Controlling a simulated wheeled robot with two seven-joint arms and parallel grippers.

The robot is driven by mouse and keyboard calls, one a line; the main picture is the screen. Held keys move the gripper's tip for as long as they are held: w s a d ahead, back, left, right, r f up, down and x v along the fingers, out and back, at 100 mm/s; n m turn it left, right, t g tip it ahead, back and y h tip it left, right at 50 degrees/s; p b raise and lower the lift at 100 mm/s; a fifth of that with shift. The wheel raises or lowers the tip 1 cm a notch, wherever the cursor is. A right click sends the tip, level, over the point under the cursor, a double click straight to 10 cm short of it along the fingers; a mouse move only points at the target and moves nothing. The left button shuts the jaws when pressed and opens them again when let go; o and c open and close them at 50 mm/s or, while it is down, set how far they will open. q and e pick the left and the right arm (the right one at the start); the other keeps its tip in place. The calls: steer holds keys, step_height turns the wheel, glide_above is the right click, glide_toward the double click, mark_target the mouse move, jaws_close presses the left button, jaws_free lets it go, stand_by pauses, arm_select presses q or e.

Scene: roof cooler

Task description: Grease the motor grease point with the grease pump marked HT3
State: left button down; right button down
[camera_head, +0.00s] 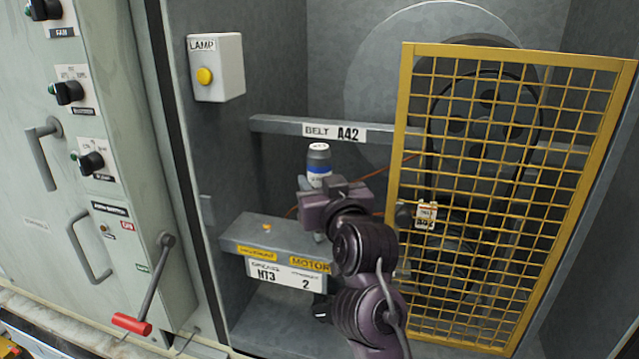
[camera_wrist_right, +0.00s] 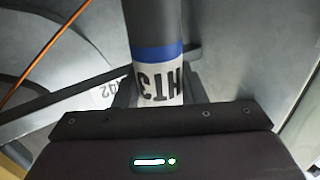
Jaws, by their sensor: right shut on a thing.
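The grease pump marked HT3 is a grey cylinder with a blue band and a white label; in the head view its top (camera_head: 319,160) stands up behind my right gripper (camera_head: 325,195). In the right wrist view the pump (camera_wrist_right: 158,60) is between the fingers, with HT3 on its label upside down. My right gripper is shut on it. The pump's lower end is hidden by the gripper and arm. The motor grease plate (camera_head: 285,275) reads HT3 and 2 on the front of a grey ledge (camera_head: 240,232). A small orange-yellow point (camera_head: 267,228) sits on the ledge top. My left gripper is out of view.
A yellow mesh guard (camera_head: 400,120) covers the belt wheels on the right. A grey rail with the label BELT A42 (camera_head: 335,132) crosses behind the pump. A lamp box (camera_head: 215,68) hangs upper left. A red-handled lever (camera_head: 132,323) sticks out from the cabinet at lower left.

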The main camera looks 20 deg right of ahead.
mark_target(320, 146)
steer(key=shift+f+b, duration=0.3)
steer(key=shift+f, duration=0.45)
steer(key=shift+r, duration=0.15)
steer(key=shift+r+p, duration=4.3)
steer(key=shift+f, duration=0.1)
steer(key=shift+f, duration=0.1)
